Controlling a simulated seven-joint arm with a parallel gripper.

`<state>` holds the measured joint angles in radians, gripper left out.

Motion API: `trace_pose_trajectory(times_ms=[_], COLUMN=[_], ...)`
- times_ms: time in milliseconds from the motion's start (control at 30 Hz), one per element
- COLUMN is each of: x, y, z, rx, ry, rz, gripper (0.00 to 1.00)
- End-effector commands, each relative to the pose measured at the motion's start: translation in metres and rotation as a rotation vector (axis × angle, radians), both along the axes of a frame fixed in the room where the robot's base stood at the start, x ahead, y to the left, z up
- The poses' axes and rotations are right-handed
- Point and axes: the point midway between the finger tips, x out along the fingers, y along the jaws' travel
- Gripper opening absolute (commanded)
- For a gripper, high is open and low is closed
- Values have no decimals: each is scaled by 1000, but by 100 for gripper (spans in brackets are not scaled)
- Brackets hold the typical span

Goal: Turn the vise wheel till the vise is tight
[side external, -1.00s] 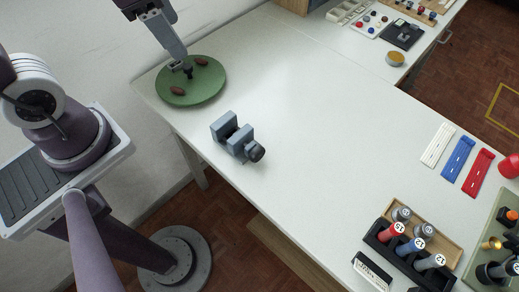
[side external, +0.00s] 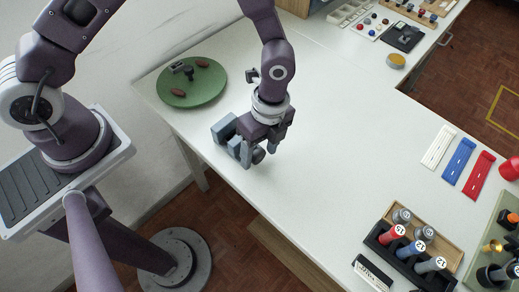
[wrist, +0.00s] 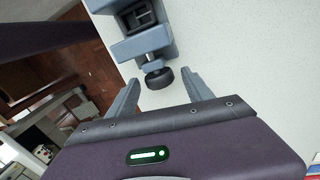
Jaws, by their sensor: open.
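The blue-grey vise (side external: 222,129) stands on the white table near its left edge. Its body and open jaw gap also show at the top of the wrist view (wrist: 145,42). The dark round vise wheel (wrist: 159,78) sits at the end of the screw facing my gripper. My gripper (wrist: 160,84) is open, with one finger on each side of the wheel in the wrist view. I cannot tell whether a finger touches it. In the side view my gripper (side external: 261,150) is down at the wheel end of the vise, and the hand partly hides the vise.
A green plate (side external: 205,97) with brown pieces and a dark item lies behind the vise. White, blue and red strips (side external: 459,158) lie at the right. A rack of labelled bottles (side external: 384,246) stands at the front right. The table's middle is clear.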

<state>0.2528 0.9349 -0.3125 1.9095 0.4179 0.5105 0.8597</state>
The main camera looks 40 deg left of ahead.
Motion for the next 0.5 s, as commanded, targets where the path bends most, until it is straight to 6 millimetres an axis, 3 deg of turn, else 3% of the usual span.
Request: trace_pose_trajectory(times_ms=[267, 500], x=[0, 0], y=[0, 0], z=[-3, -3], rx=[0, 0], ry=[-1, -1], rz=[1, 2], gripper=[57, 10])
